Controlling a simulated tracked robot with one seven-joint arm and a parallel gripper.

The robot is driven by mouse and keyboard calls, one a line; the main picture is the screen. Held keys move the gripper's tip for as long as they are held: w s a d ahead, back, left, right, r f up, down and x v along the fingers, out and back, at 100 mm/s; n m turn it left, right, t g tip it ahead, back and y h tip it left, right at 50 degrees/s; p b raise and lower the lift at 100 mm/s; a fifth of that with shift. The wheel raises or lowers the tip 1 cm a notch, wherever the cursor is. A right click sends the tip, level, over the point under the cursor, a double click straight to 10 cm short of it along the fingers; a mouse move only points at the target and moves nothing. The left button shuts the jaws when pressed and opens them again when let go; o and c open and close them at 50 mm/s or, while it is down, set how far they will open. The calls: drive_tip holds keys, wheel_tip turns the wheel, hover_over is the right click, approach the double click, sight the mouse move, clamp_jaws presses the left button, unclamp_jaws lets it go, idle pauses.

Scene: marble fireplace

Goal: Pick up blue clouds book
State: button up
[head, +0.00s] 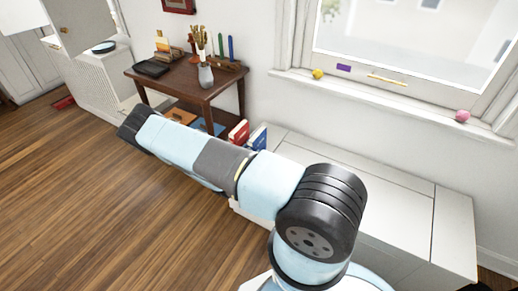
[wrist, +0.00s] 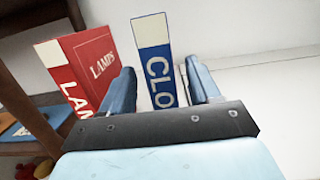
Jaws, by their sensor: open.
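The blue book (wrist: 154,60) stands upright in the wrist view, its spine reading "CLO" with the rest hidden behind my gripper. It has a pale top band. My gripper (wrist: 160,68) is open, with one finger on each side of the book's spine as seen from the wrist; whether either finger touches it cannot be told. In the head view the blue book (head: 258,138) shows behind my arm, next to the red book, and my gripper is hidden there.
A red book (wrist: 90,62) marked "LAMPS" stands just left of the blue one. A white bench (head: 365,190) lies under the window sill. A dark wooden table (head: 195,82) with a vase (head: 205,76) stands at the left.

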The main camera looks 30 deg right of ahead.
drive_tip(key=shift+x, duration=2.75)
drive_tip(key=shift+a, duration=0.1)
drive_tip(key=shift+c, duration=0.3)
clamp_jaws()
